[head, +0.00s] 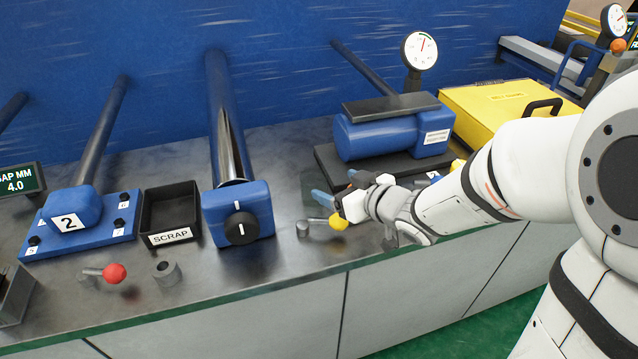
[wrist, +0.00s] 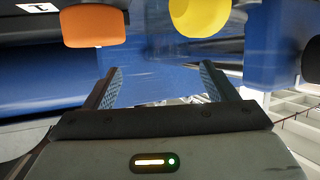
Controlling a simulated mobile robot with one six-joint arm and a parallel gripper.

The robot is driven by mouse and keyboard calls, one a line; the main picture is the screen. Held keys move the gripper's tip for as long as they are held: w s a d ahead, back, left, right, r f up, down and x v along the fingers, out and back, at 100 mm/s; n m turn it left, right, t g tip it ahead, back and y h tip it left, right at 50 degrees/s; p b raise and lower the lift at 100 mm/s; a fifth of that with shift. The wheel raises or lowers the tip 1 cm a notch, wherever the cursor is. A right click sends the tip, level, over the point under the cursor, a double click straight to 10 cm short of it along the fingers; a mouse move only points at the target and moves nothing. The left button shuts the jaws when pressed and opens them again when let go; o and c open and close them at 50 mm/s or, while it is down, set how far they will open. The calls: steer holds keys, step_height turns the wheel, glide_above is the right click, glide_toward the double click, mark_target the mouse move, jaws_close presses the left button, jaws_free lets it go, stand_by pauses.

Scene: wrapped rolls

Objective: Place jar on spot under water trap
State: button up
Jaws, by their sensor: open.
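My gripper (head: 332,184) is over the grey bench, in front of the blue cylinder unit (head: 378,137) with the gauge. It also shows in the wrist view (wrist: 160,78), its two fingers apart with nothing held between them. No jar can be made out for certain in either view. I cannot tell which part is the water trap or where the spot under it lies. A yellow knob (head: 338,220) on a lever is just below my gripper in the head view; a yellow knob (wrist: 199,14) also shows beyond the fingers in the wrist view.
A black scrap bin (head: 158,214) stands left of a blue block with a black dial (head: 241,228). A red-knobbed lever (head: 114,273) and a grey cup (head: 167,271) are near the front edge. A yellow case (head: 500,105) is at the right. An orange block (wrist: 93,26) is in the wrist view.

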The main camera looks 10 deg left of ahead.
mark_target(306, 177)
steer(key=shift+y, duration=0.3)
steer(key=x, duration=0.5)
steer(key=s+x, duration=0.1)
steer(key=x, duration=0.2)
steer(key=shift+w+a+f+b, duration=0.1)
steer(key=shift+a+f+b, duration=0.15)
steer(key=shift+a+b, duration=0.1)
steer(key=shift+c, duration=0.5)
steer(key=c, duration=1.1)
